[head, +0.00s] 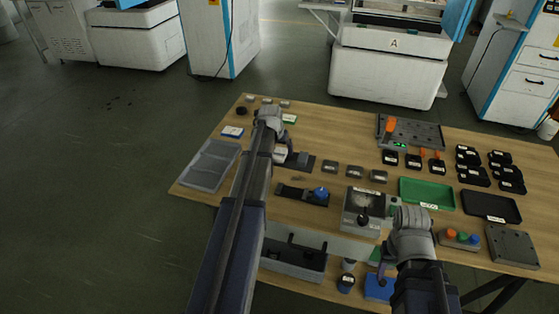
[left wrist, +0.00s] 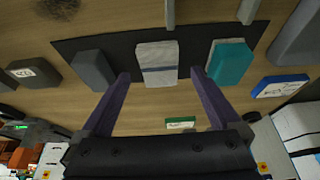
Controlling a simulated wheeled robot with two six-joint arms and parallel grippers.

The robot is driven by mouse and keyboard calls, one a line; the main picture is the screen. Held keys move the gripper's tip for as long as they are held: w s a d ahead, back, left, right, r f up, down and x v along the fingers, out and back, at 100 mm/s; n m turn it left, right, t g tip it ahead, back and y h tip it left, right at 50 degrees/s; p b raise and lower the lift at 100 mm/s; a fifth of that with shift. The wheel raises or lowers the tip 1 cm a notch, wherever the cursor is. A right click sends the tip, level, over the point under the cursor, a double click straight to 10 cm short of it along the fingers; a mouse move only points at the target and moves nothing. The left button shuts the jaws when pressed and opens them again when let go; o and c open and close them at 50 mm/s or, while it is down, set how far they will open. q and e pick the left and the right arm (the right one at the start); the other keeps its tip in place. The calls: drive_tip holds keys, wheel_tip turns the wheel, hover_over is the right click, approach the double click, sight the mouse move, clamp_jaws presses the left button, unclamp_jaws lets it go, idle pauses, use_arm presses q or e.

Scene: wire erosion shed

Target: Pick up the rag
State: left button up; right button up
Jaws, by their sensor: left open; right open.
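A pale, block-shaped folded piece with a grey band, which looks like the rag (left wrist: 157,63), lies on a dark mat (left wrist: 193,45) in the left wrist view. Its pale top shows in the head view (head: 280,153), partly hidden by my left arm. My left gripper (left wrist: 160,76) is open, with its two purple fingers apart on either side of the rag in the picture. I cannot tell how high they are above it. My right gripper (head: 383,264) is open and empty at the table's front, far from the rag; its fingers are only partly visible.
On the mat, a teal block (left wrist: 231,62) and a dark grey block (left wrist: 93,70) flank the rag closely. A blue-and-white box (left wrist: 280,86) lies to the right. In the head view, a grey tray (head: 210,165) stands left and a green tray (head: 427,193) right.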

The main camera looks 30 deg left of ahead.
sight(279, 154)
use_arm(q)
drive_tip(key=shift+b+x, duration=0.3)
drive_tip(key=shift+x, duration=0.5)
drive_tip(key=shift+r, duration=0.1)
use_arm(e)
drive_tip(key=shift+f, duration=0.65)
use_arm(q)
drive_tip(key=c, duration=1.4)
drive_tip(key=shift+c, duration=0.2)
wheel_tip(279, 154, up, 10)
drive_tip(key=p, duration=1)
use_arm(e)
wheel_tip(279, 154, up, 10)
